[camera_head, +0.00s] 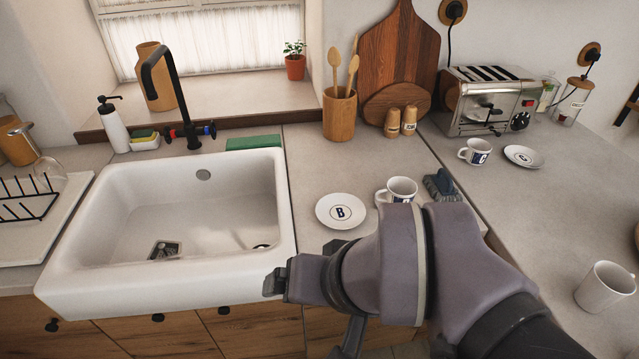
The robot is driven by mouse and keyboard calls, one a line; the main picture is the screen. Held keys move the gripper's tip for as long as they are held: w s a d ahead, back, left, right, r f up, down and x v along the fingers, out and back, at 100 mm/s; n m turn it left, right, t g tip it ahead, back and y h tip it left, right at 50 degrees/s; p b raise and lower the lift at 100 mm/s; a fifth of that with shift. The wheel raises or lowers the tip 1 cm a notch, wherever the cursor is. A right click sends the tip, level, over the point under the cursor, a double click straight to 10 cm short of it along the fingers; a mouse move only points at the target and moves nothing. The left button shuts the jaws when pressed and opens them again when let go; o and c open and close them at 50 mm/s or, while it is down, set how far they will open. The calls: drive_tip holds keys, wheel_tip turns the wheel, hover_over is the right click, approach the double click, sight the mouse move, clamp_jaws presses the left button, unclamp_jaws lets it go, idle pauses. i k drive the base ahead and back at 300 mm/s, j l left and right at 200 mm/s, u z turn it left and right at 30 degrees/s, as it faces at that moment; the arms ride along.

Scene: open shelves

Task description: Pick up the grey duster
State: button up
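A small blue-grey object with a dark ribbed side (441,185), which looks like the grey duster, lies on the counter right of the sink. It sits just right of a white mug (402,187), and my arm passes in front of its lower edge. My gripper (290,281) is in the foreground, left of and nearer than the duster, by the sink's front right corner. It is apart from the duster. Its fingers are seen from the side and partly hidden by my wrist, so I cannot tell how far they are spread. I see nothing held.
A white saucer marked B (340,211) lies left of the mug. Another mug (476,151) and saucer (524,156) stand behind right, near the toaster (490,100). A wooden utensil pot (340,113) stands at the back. The white sink (75,270) fills the left.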

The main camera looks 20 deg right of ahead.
sight(442, 188)
drive_tip(key=z, duration=1.45)
drive_tip(key=i+j+u, duration=0.2)
drive_tip(key=i+u, duration=0.15)
drive_tip(key=i, duration=0.15)
